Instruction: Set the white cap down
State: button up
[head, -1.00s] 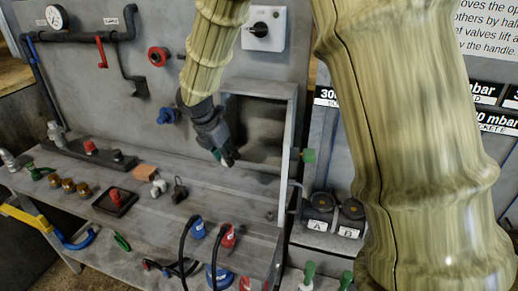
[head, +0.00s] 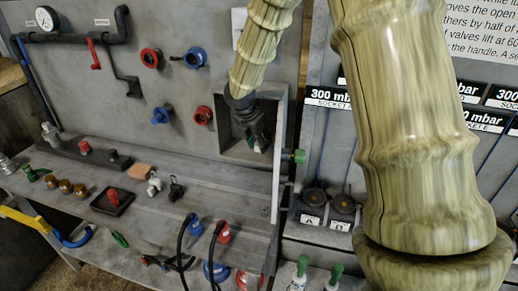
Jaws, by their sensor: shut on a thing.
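My gripper (head: 254,138) is at the open recess (head: 235,147) in the grey back panel, pointing down. It is shut on a small pale thing, the white cap (head: 258,148), which shows only as a light patch at the fingertips. The fingers hide most of it. I cannot tell whether it touches the recess floor or hangs above it.
A hinged door (head: 279,155) stands open at the recess's right side, with a green knob (head: 299,157). Red (head: 203,115) and blue (head: 161,114) valves are left of the recess. The bench (head: 215,178) below has bare room; small parts lie at its left.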

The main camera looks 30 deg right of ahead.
aim_at(257, 145)
notch_tip(257, 145, down, 3)
jog(key=shift+d+p, duration=0.15)
jog(key=shift+p, duration=0.3)
jog(key=shift+f, duration=0.3)
jog(key=o, duration=0.7)
jog(key=shift+f, duration=0.1)
jog(key=b+v, duration=0.1)
jog(key=v, duration=0.4)
jog(key=s+a+b, duration=0.1)
jog(key=a, duration=0.2)
jog(key=s+a+b, duration=0.1)
jog(key=a, duration=0.3)
jog(key=s+a+b, duration=0.1)
jog(key=s+a, duration=0.1)
jog(key=a, duration=0.2)
jog(key=shift+a+b, duration=0.2)
jog(key=shift+b, duration=0.1)
